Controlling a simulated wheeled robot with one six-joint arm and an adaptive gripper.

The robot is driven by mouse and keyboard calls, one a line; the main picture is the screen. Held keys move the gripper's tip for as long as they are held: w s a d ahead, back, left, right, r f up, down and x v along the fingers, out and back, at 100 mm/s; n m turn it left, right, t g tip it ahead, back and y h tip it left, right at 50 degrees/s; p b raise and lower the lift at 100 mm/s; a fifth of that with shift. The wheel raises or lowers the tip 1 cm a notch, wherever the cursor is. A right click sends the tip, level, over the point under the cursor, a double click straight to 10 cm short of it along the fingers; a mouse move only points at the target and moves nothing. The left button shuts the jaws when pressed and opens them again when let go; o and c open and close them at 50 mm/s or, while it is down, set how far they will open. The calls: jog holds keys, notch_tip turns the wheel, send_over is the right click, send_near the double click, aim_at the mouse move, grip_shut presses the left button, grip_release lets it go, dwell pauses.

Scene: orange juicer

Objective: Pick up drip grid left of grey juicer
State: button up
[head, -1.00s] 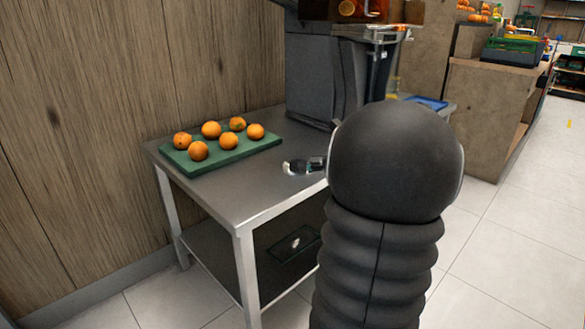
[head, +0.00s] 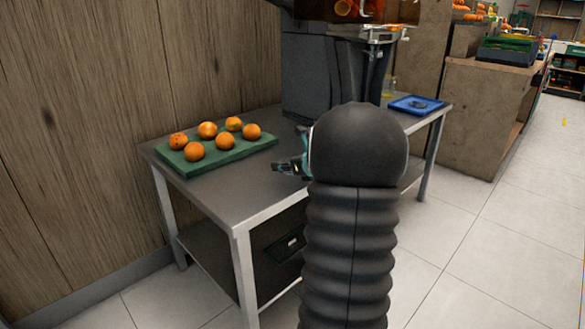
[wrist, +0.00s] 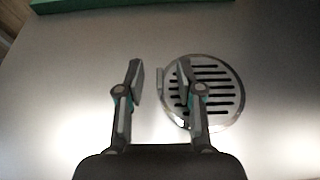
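The drip grid (wrist: 217,88) is a round, shiny metal disc with dark slots and a small tab on its left edge. In the wrist view it lies flat on the metal table, right of centre. In the head view my gripper (head: 293,166) is over the table, and my arm hides the grid. The grey juicer (head: 320,75) stands at the back of the table.
A green board (head: 188,169) with several oranges (head: 207,131) lies on the left of the table (head: 225,200). A blue tray (head: 420,104) with a dark item is at the right end. A wooden wall (head: 80,120) is behind.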

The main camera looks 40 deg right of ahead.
grip_shut()
dwell(0.3)
